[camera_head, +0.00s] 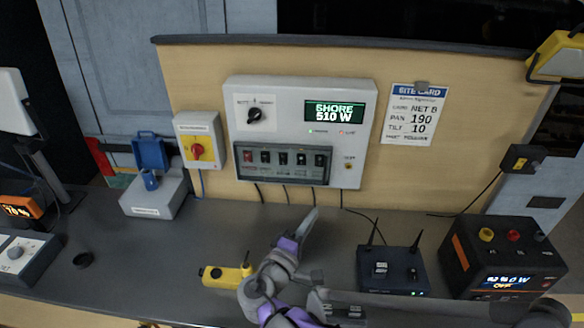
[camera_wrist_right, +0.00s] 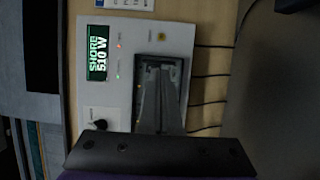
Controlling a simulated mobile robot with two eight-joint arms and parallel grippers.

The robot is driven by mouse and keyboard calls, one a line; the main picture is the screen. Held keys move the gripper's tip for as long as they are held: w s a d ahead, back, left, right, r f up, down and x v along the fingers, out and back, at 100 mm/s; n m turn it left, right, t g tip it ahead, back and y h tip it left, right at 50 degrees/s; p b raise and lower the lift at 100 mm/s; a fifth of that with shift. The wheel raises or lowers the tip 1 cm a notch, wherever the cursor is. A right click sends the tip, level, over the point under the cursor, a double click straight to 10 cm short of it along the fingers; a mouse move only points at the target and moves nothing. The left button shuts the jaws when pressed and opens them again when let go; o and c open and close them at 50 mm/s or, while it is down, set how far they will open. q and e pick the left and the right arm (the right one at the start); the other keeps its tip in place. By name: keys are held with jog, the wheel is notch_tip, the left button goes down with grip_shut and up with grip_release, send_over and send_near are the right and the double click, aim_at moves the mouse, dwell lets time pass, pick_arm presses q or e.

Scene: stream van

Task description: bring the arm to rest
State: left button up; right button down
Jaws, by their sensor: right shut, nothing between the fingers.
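My right gripper (camera_head: 310,218) rises over the middle of the counter with its grey fingers together and empty, pointing up toward the wall panel. My left gripper is not in view.
The yellow device (camera_head: 227,276) lies close left of my wrist. A router with antennas (camera_head: 392,270) and a black power box (camera_head: 503,257) stand to the right. A red rotary switch (camera_head: 197,150) and a blue connector box (camera_head: 152,190) are left. The counter's left middle is mostly clear.

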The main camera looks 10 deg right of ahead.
jog(key=shift+d, duration=0.1)
jog(key=s+d+f+m+g+y, duration=0.4)
jog(key=s+d+f+g, duration=0.2)
jog(key=s+d+f, duration=0.3)
jog(key=s+a+f+m+g+y, duration=0.1)
jog(key=s+a+m+y, duration=0.1)
jog(key=s, duration=0.4)
jog(key=s+a+f+m+g+y, duration=0.1)
jog(key=s+a+f+m+y, duration=0.1)
jog(key=s+a+m+y, duration=0.1)
jog(key=s+m+y, duration=0.1)
jog(key=s+y, duration=0.1)
jog(key=shift+s+a+f, duration=0.2)
jog(key=shift+s+a, duration=0.1)
jog(key=shift+s, duration=0.1)
